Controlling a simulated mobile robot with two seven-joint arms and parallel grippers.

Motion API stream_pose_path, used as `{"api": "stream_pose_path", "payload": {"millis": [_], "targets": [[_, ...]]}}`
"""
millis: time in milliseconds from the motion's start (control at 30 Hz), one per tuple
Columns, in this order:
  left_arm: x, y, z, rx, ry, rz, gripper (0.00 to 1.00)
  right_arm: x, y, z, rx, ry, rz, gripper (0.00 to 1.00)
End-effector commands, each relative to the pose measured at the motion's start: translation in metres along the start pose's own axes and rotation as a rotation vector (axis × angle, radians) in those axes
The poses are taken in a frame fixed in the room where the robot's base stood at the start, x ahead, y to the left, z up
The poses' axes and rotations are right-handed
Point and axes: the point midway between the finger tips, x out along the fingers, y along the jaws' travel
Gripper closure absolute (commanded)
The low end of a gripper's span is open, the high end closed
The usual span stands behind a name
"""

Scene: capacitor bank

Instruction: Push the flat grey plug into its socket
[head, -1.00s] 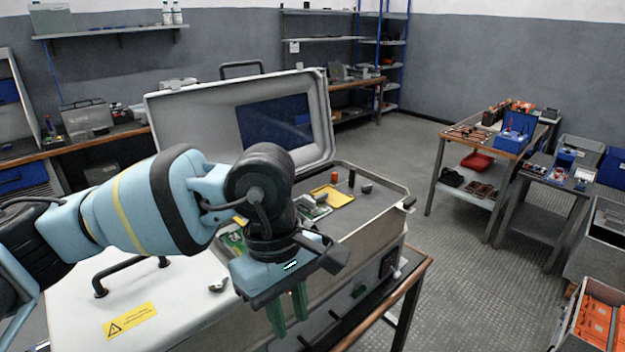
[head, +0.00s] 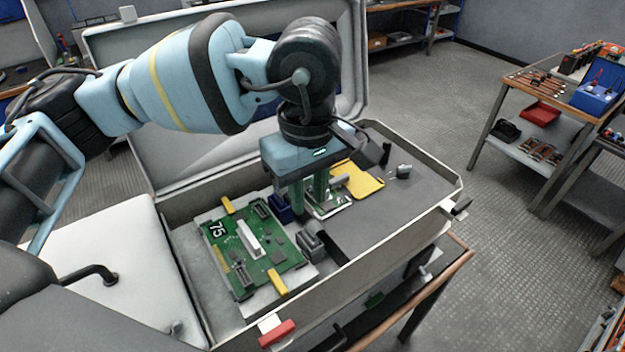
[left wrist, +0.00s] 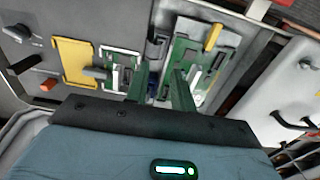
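My left gripper (head: 308,200) points down over the open case, above the small green board (head: 332,207). Its two green fingers are apart with nothing seen held; they also show in the left wrist view (left wrist: 159,92). A grey piece (left wrist: 95,73) lies beside the yellow plate (left wrist: 73,58) and looks like a flat plug. A dark grey block (head: 311,240) stands between the two boards, near a blue block (head: 283,208). The large green board (head: 252,245) carries a white slot connector (head: 249,239). I cannot tell for sure which socket fits the plug. My right gripper is out of view.
A black peg (head: 386,152) and a grey knob-like part (head: 403,171) stand on the panel at the right. Yellow clips (head: 277,282) hold the large board. The case wall (head: 400,255) and raised lid surround the work area.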

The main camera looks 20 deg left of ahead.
Motion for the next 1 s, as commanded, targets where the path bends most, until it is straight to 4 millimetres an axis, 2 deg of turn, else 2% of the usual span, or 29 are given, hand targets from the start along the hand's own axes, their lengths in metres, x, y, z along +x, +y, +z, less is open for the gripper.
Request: {"api": "stream_pose_path", "payload": {"millis": [133, 400, 600, 1000], "targets": [[0.011, 0.0, 0.0, -0.001, -0.001, -0.002, 0.75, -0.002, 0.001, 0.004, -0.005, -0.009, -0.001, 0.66], [0.049, -0.001, 0.0, -0.001, -0.001, -0.002, 0.75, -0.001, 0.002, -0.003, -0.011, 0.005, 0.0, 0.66], [0.07, -0.001, 0.0, -0.002, -0.001, -0.002, 0.75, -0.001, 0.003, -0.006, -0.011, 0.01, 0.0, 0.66], [0.077, 0.0, 0.0, -0.001, -0.001, 0.0, 0.75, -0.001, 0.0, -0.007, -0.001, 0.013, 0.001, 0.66]]}}
